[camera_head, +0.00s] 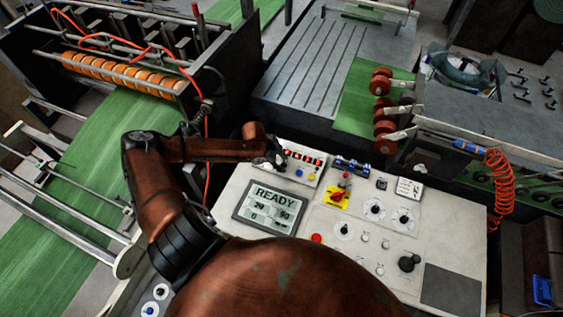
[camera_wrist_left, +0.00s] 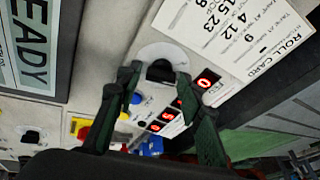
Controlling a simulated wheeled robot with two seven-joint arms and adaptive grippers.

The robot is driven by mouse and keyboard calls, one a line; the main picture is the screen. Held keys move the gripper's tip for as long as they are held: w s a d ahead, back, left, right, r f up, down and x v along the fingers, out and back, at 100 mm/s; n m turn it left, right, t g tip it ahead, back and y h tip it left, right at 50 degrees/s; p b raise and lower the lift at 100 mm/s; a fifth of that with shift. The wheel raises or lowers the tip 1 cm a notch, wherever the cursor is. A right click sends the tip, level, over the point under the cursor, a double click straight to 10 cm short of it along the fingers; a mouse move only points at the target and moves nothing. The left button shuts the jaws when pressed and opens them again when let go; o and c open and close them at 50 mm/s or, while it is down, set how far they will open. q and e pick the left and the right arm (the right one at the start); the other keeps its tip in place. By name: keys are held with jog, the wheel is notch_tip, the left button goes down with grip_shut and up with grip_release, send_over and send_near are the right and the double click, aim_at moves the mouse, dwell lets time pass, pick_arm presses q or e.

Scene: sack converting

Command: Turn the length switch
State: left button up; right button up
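My left gripper (camera_head: 273,163) reaches the back left of the white control panel (camera_head: 232,192). In the left wrist view its two dark fingers (camera_wrist_left: 158,80) are apart, with a black rotary knob (camera_wrist_left: 161,71) on a round white plate between the fingertips. I cannot tell whether they touch it. No label names this knob as the length switch. In the head view the gripper hides the knob. Other dial knobs (camera_head: 375,209) sit further right on the panel. My right gripper is in neither view.
A READY display (camera_head: 269,208) lies left on the panel, and red digit readouts (camera_head: 304,157) sit beside the gripper. A red-and-yellow switch (camera_head: 337,196) and a blue device (camera_head: 352,166) are to the right. A roll card (camera_wrist_left: 232,35) lies close to the knob.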

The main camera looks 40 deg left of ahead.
pick_arm(q)
jog(key=shift+o, duration=0.9)
jog(key=shift+a+r, duration=0.1)
jog(key=shift+r, duration=0.05)
jog(key=shift+s+a+r, duration=0.1)
jog(key=shift+s+r, duration=0.1)
jog(key=shift+r, duration=0.15)
jog(key=v, duration=1.1)
jog(key=shift+c, duration=0.7)
grip_shut()
jog(key=shift+f, duration=0.1)
